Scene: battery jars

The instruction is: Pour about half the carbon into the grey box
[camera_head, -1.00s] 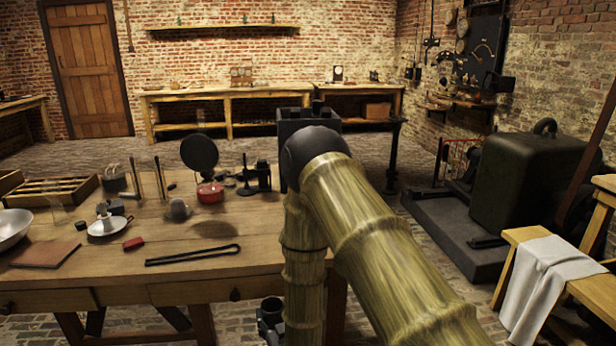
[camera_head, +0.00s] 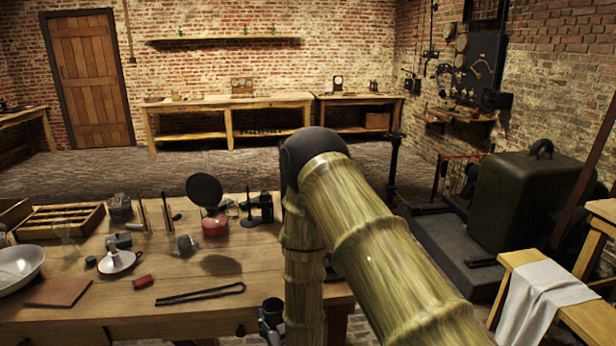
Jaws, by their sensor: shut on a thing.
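My gripper (camera_head: 268,332) shows low in the picture, beside the table's front edge and partly cut off by the bottom of the frame. It is shut on a dark round cup (camera_head: 272,306), which looks upright. Its contents are too dark to make out, so no carbon can be told. A small grey boxy container (camera_head: 120,208) stands at the back left of the table (camera_head: 215,268), well away from my gripper. A smaller grey piece (camera_head: 123,241) stands in front of it. I cannot tell which is the grey box. My arm hides the table's right end.
A wooden compartment tray (camera_head: 62,221), a pale bowl (camera_head: 18,265), a white dish (camera_head: 117,263), a red tin (camera_head: 214,227) and black tongs (camera_head: 200,294) are on the table. A bench with a cloth (camera_head: 548,297) stands at right.

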